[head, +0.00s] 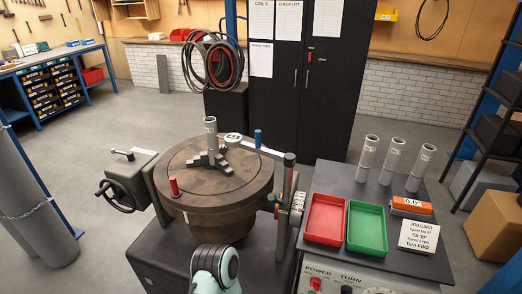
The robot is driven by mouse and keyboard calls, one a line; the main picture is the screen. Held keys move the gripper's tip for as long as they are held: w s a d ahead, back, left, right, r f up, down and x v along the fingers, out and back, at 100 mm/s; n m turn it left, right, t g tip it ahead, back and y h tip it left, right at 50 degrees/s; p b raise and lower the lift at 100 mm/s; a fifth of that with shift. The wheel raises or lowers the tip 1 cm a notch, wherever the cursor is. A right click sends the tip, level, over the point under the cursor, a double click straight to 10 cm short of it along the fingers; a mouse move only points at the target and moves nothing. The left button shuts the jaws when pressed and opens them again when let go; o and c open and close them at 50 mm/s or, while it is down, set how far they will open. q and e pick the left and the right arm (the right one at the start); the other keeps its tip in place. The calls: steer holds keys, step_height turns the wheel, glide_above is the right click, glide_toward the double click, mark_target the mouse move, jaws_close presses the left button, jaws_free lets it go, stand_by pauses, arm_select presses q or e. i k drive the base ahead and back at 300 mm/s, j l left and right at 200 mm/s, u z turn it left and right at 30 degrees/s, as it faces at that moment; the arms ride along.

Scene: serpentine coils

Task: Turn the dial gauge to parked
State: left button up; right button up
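A small round white-faced part that looks like the dial gauge (233,139) sits above the far edge of the round brown turntable (205,195). A pale bar runs from near it to the right, toward an upright post (284,195) at the turntable's right side. The gauge's face is too small to read. A grey tube (211,135) stands upright in the jaws (210,160) at the turntable's middle, just left of the gauge. A white, teal and black link of mine shows at the bottom centre, in front of the turntable's base. Neither of my grippers is in view.
A red peg (174,187) and a blue peg (258,138) stand at the turntable's rim. A handwheel (118,195) is at left. At right, a bench carries a red tray (324,220), a green tray (366,228), several grey tubes, an orange display (411,205) and a job card (418,237).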

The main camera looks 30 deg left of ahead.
mark_target(232, 139)
steer(key=u, duration=0.45)
steer(key=j+u, duration=0.1)
steer(key=u, duration=0.75)
steer(key=j+u, duration=0.1)
steer(key=u, duration=0.35)
steer(key=i+l, duration=0.05)
